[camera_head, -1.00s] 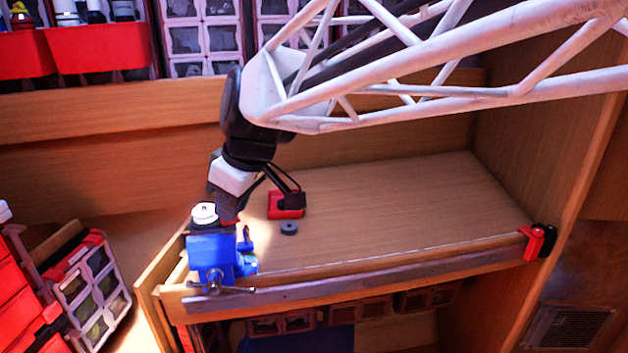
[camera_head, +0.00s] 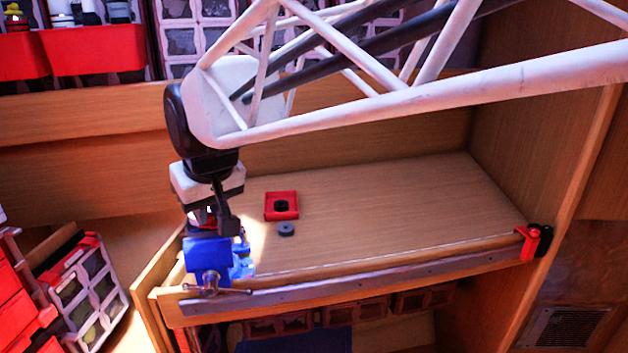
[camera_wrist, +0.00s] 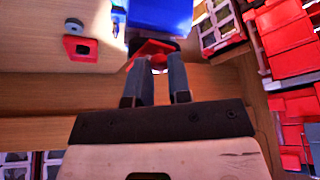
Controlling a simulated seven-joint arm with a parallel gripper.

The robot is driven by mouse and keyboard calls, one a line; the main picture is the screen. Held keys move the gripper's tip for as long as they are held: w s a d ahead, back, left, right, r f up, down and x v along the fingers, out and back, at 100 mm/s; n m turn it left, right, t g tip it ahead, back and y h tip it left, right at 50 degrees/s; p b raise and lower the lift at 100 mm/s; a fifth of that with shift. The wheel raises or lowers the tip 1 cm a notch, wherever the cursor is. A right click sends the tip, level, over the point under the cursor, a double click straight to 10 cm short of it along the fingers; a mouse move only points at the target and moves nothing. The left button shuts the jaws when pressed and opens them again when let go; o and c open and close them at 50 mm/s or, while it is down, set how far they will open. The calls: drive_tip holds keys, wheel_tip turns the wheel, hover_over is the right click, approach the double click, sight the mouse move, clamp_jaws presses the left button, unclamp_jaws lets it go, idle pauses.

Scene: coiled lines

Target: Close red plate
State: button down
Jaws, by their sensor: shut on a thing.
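In the wrist view, my gripper (camera_wrist: 158,72) is shut on a small red plate (camera_wrist: 150,48), of which only part shows between and beyond the fingers. The plate is right at the blue vise (camera_wrist: 160,18); I cannot tell whether it touches it. In the head view, the blue vise (camera_head: 208,256) is at the left front corner of the wooden bench, and my gripper (camera_head: 210,218) is directly over it. My wrist hides the held plate there. A separate red square block (camera_head: 281,199) with a dark centre lies flat on the bench.
A small dark ring (camera_head: 287,229) lies in front of the red block. A red and black clamp (camera_head: 534,241) sits at the bench's right front corner. Red drawers (camera_head: 18,312) stand at the left. The middle and right of the bench top (camera_head: 400,207) are clear.

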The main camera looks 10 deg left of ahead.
drive_tip(key=a+m, duration=0.1)
drive_tip(key=a+m+t+h, duration=0.1)
drive_tip(key=m, duration=0.1)
drive_tip(key=a+m, duration=0.1)
drive_tip(key=m, duration=0.1)
drive_tip(key=w+a+m+h, duration=0.1)
drive_tip(key=m, duration=0.1)
drive_tip(key=shift+m+h, duration=0.3)
drive_tip(key=m, duration=0.1)
drive_tip(key=w+a+m+h, duration=0.1)
drive_tip(key=m, duration=0.1)
drive_tip(key=shift+a, duration=0.15)
drive_tip(key=shift+w+a+m+h, duration=0.25)
drive_tip(key=shift+w+m+h, duration=0.15)
drive_tip(key=shift+m, duration=0.6)
drive_tip(key=shift+w+a+m+h, duration=0.2)
drive_tip(key=shift+w+m+h, duration=0.2)
drive_tip(key=shift+m, duration=0.6)
drive_tip(key=c, duration=1.1)
unclamp_jaws()
drive_tip(key=shift+o, duration=0.2)
drive_tip(key=shift+r, duration=0.1)
drive_tip(key=v, duration=0.7)
drive_tip(key=shift+r, duration=0.25)
